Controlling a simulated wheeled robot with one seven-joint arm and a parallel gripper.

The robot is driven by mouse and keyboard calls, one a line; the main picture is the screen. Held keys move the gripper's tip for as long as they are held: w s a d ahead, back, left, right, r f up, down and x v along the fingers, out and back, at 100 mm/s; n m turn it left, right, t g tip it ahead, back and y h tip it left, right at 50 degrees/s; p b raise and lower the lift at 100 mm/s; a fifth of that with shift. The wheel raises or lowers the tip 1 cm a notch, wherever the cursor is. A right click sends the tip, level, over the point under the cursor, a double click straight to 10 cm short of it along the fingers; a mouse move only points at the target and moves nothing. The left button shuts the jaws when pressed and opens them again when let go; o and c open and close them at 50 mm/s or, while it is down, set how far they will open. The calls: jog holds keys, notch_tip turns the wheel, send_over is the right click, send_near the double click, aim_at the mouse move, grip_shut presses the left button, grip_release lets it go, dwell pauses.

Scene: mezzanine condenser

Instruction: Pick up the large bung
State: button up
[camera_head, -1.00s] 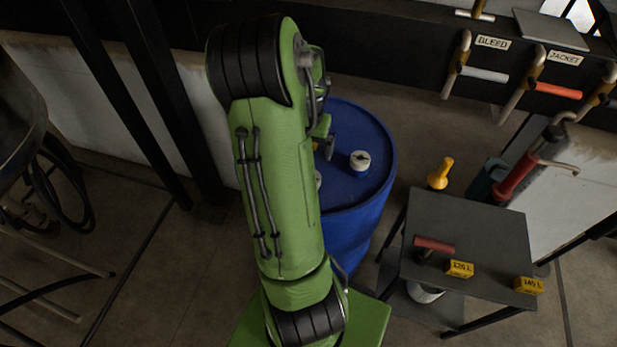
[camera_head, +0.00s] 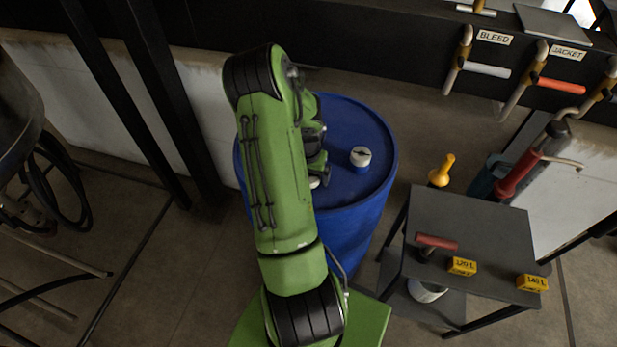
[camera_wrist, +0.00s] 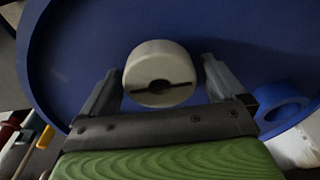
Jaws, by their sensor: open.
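The blue drum (camera_head: 345,215) stands behind my arm. On its top, a white bung (camera_head: 360,155) on a blue collar shows clearly, and another white piece (camera_head: 314,183) is mostly hidden by my arm. In the wrist view, a thick round white bung (camera_wrist: 160,72) with a dark slot lies between the fingers of my gripper (camera_wrist: 161,68). The fingers are open, one on each side, with a gap at least on the right. I cannot tell which of the two white pieces this is. In the head view my gripper (camera_head: 318,165) is over the drum top, its fingers hidden.
A blue ring (camera_wrist: 283,108) sits right of the bung in the wrist view. A dark table (camera_head: 475,235) stands right of the drum, with a red-handled tool (camera_head: 436,242) and yellow tags (camera_head: 462,266). A yellow object (camera_head: 440,172) stands behind it. Pipe handles (camera_head: 487,71) hang above.

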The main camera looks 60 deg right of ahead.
jog(key=c, duration=1)
